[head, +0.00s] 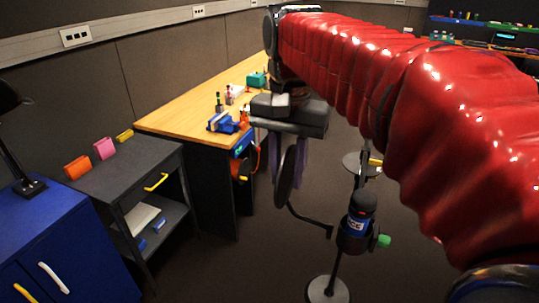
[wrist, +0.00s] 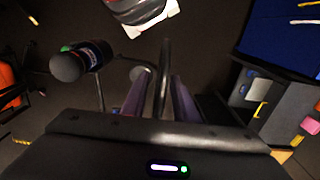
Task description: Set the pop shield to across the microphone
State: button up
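The pop shield (head: 287,175) is a dark round disc, seen nearly edge-on in the head view, on a thin bent arm that runs to the microphone stand. It stands to the left of the microphone (head: 357,230), apart from it. The microphone has a black rounded top, a blue label and a green knob. My gripper (head: 289,160) points down with its purple fingers either side of the shield's upper part. In the wrist view the shield's rim (wrist: 163,75) runs between the fingers (wrist: 160,95), with gaps showing, and the microphone (wrist: 80,60) is at upper left.
A wooden workbench (head: 185,115) with a blue vise (head: 222,122) stands behind and left of my gripper. A dark cart (head: 110,165) and a blue cabinet (head: 45,235) are at left. The stand's round base (head: 328,290) rests on the open floor.

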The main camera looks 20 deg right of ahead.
jog(key=shift+c, duration=0.2)
grip_shut()
dwell(1.2)
